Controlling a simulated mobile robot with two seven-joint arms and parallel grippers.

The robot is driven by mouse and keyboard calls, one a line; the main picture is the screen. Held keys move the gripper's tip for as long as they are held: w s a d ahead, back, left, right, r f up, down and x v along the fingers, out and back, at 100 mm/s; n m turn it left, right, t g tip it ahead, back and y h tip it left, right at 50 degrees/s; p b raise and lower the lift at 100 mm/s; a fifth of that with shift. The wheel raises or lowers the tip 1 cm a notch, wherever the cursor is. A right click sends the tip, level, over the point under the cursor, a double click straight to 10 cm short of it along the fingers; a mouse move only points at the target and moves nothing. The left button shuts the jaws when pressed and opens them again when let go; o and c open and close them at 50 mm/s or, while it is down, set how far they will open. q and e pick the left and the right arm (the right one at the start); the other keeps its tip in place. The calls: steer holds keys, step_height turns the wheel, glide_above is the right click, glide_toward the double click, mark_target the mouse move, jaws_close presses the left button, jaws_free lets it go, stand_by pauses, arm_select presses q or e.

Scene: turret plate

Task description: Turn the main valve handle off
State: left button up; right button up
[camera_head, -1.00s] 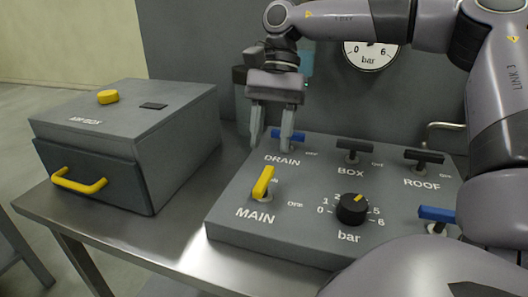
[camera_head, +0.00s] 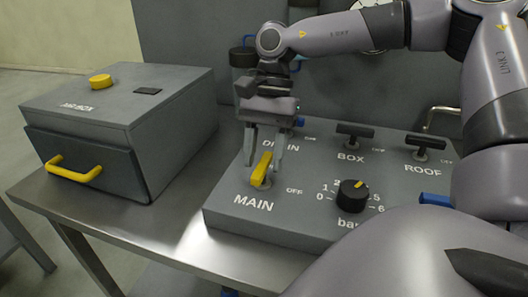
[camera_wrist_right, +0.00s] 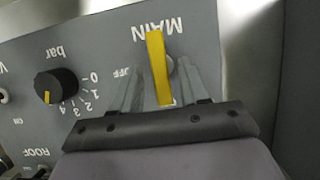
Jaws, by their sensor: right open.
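The yellow main valve handle (camera_head: 261,170) stands on the grey turret plate (camera_head: 230,218) above the MAIN label, pointing up and away from the OFF mark at its right. My right gripper (camera_head: 264,162) is open, with one finger on each side of the handle. In the right wrist view the yellow handle (camera_wrist_right: 159,66) lies between the two fingers of the right gripper (camera_wrist_right: 150,82), with a visible gap on the left. Whether either finger touches the handle I cannot tell. My left gripper is not in view.
A black bar knob (camera_head: 352,196) sits right of the main handle. Black BOX (camera_head: 354,131) and ROOF (camera_head: 425,142) handles stand behind it. The DRAIN handle is mostly hidden by my gripper. A grey box (camera_head: 110,150) with a yellow pull stands at left.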

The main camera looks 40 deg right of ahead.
jaws_close()
